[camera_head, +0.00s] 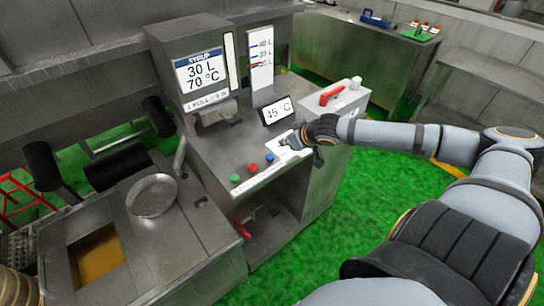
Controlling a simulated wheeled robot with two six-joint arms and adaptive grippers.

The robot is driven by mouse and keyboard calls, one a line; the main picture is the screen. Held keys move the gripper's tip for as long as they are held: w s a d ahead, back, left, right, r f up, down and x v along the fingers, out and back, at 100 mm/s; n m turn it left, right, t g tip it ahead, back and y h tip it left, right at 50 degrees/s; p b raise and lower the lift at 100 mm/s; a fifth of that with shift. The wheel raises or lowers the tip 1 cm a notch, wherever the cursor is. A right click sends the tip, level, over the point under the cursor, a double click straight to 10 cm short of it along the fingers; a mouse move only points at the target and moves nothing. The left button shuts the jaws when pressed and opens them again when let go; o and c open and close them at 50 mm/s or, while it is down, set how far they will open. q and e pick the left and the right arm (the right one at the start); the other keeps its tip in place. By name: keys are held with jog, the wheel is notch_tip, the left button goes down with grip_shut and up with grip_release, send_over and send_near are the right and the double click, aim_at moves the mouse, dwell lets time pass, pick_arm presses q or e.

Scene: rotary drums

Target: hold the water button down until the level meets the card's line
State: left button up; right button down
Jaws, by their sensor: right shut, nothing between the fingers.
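Green (235,178), red (253,167) and blue (270,157) buttons sit in a row on the front edge of the steel machine's top; their lettering is too small to read, so I cannot tell which is water. My right gripper (298,139) is shut and empty, just right of the blue button, above or on a white patch. I cannot tell whether it touches anything. A white scale card (261,60) carries blue marks by litre figures and a red mark low on its left. A pale upright strip (231,61) stands beside it; no level is readable. My left gripper is out of view.
The screen (201,72) reads SYRUP, 30 L, 70 °C. A small display (275,111) reads 45 °C. A red lever (332,94) is behind my gripper. A round metal pan (152,195) lies left. Green floor is open at right.

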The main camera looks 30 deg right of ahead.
notch_tip(320, 180, down, 2)
jog(key=w+b, duration=0.1)
jog(key=b, duration=0.3)
send_over(268, 155)
jog(key=s, duration=0.3)
jog(key=f, duration=0.4)
jog(key=shift+w+d+f, duration=0.1)
jog(key=shift+w, duration=0.15)
notch_tip(268, 155, down, 4)
jog(key=shift+r, duration=0.25)
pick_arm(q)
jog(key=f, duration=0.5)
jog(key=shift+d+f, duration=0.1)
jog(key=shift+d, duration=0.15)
pick_arm(e)
jog(key=shift+f, duration=0.35)
jog(key=shift+f, duration=0.15)
